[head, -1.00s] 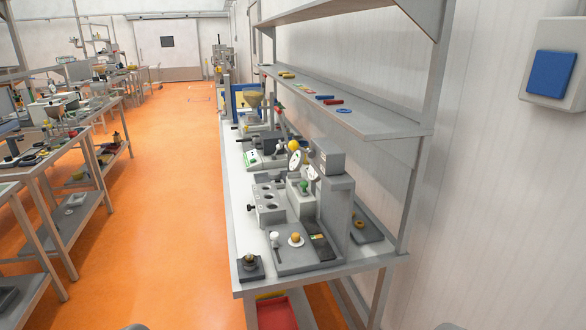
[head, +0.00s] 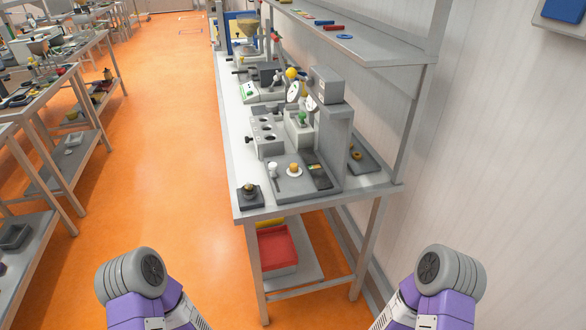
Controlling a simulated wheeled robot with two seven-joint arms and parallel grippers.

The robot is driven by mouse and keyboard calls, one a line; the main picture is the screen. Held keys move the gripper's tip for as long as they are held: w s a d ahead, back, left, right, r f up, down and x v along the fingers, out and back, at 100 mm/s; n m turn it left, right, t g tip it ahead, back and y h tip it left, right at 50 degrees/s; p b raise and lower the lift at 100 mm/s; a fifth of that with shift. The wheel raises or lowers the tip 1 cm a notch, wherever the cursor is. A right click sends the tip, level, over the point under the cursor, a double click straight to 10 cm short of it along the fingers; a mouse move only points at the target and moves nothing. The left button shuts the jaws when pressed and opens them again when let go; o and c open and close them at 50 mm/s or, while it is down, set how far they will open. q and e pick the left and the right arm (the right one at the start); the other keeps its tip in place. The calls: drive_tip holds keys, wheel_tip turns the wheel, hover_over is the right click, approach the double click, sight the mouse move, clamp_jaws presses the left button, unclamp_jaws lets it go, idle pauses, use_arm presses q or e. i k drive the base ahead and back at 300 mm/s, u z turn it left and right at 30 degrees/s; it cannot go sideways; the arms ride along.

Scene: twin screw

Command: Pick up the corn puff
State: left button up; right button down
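A small round orange-yellow piece (head: 294,168), which looks like the corn puff, sits on a small white dish (head: 294,174). The dish rests on a grey tray (head: 285,186) near the front end of the workbench, beside a small white-topped item (head: 273,170). It is too small to make out its texture. My two purple-and-grey arms show at the bottom left and bottom right, well short of the bench. Neither gripper is in the picture.
The white-topped workbench (head: 236,150) carries a grey block with holes (head: 266,135), a dark-based item (head: 250,196) at its front corner and a tall grey machine (head: 332,135). A shelf (head: 385,47) hangs above. A red bin (head: 277,248) sits below. Orange floor at left is clear.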

sight(293, 167)
drive_tip(key=u, duration=1.85)
drive_tip(key=i, duration=2.15)
drive_tip(key=z, duration=1.65)
